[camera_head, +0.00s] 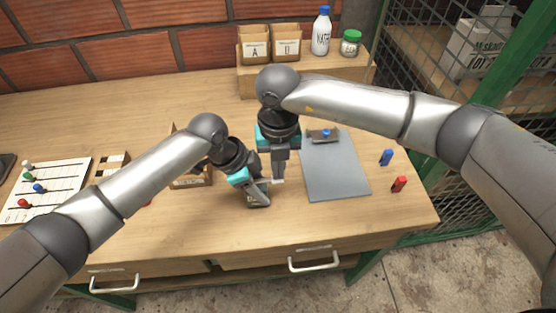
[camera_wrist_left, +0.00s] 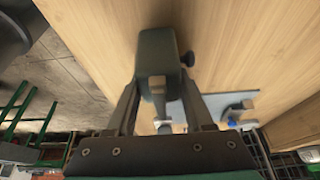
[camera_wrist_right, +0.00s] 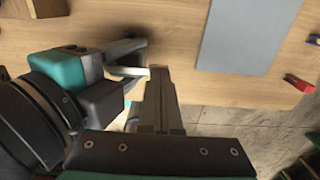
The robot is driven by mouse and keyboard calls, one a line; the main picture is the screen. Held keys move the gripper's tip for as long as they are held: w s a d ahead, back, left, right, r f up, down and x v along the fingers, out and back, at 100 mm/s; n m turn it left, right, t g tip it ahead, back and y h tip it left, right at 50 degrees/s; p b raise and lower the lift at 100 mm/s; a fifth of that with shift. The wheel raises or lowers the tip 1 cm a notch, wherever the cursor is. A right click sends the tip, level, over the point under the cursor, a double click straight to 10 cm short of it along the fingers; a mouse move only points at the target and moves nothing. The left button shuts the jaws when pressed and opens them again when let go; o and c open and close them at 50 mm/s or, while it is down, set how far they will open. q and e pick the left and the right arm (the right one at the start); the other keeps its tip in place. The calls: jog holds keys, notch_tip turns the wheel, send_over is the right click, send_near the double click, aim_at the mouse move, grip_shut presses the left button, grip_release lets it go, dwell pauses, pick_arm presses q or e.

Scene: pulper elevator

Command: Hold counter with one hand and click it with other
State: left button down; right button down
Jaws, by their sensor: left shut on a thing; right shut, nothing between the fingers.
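A small dark counter (camera_head: 258,200) is near the front of the table, left of the grey clipboard. My left gripper (camera_head: 254,187) is shut on it. In the left wrist view the counter (camera_wrist_left: 157,52) sits between the two fingers, with a small knob on its right side. My right gripper (camera_head: 279,181) is shut and empty, pointing down just right of the counter. In the right wrist view its closed fingertips (camera_wrist_right: 158,74) are close to the left gripper and the counter; whether they touch is unclear. The counter is partly hidden by the left fingers.
A slider board (camera_head: 46,190) lies at far left. The front table edge is near.

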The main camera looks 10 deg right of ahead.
jog(key=shift+d+f+y, duration=0.3)
jog(key=shift+f+y, duration=0.2)
jog(key=shift+y, duration=0.1)
jog(key=shift+f, duration=0.3)
jog(key=shift+r, duration=0.9)
